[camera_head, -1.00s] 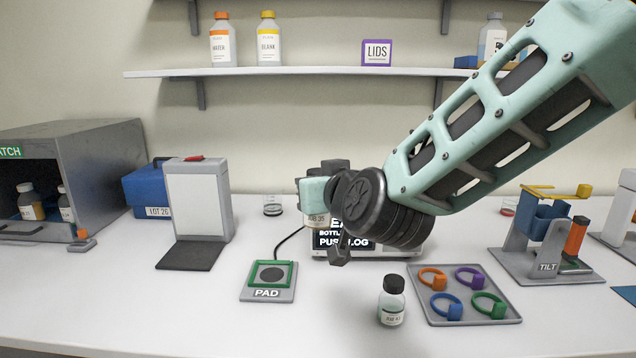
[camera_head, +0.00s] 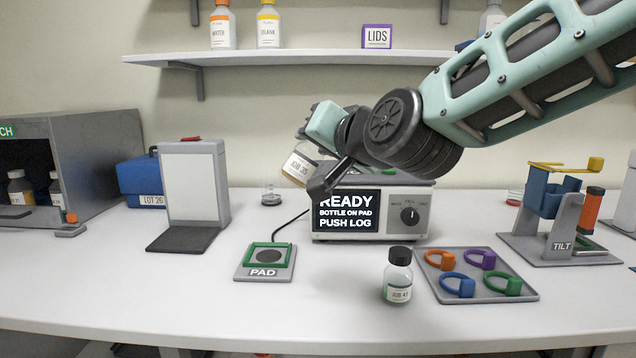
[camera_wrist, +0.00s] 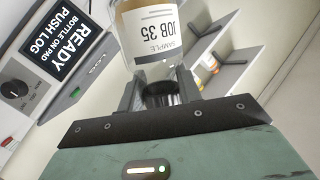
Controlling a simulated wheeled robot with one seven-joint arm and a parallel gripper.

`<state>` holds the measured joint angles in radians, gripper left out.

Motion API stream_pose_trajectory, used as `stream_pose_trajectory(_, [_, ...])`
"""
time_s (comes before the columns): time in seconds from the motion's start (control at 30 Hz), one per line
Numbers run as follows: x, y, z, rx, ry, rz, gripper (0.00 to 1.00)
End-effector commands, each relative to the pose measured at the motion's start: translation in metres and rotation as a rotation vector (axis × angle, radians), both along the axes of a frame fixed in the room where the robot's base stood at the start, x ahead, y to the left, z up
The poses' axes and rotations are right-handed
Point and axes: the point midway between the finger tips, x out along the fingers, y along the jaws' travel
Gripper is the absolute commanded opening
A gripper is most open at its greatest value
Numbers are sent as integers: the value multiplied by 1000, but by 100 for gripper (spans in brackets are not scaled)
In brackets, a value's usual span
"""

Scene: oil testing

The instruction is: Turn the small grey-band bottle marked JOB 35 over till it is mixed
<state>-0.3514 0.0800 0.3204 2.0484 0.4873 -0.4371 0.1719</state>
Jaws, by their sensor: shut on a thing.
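The JOB 35 bottle (camera_head: 299,166) is off the bench in my gripper, tilted, with its labelled body pointing down and left in the head view. In the wrist view the bottle (camera_wrist: 153,42) shows a white label with a grey band, brownish contents at its far end and a dark cap towards me. My gripper (camera_wrist: 160,95) is shut on it around the cap end. In the head view the cap end is hidden behind my gripper. I cannot tell how well the contents are mixed.
The instrument (camera_head: 400,212) behind shows READY, BOTTLE ON PAD, PUSH LOG. The pad (camera_head: 264,274) is empty at front left. A dark-capped bottle (camera_head: 398,277) stands beside the tray of coloured rings (camera_head: 530,293). The tilt stand (camera_head: 562,215) is right. The shelf (camera_head: 300,56) runs above.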

Motion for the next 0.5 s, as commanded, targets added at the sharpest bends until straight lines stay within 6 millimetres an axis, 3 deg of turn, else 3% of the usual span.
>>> stream_pose_trajectory(0.27, [0, 0, -1, 11, 2, -1, 8])
stream_pose_trajectory(0.5, [0, 0, -7, 157, 52, 0, 8])
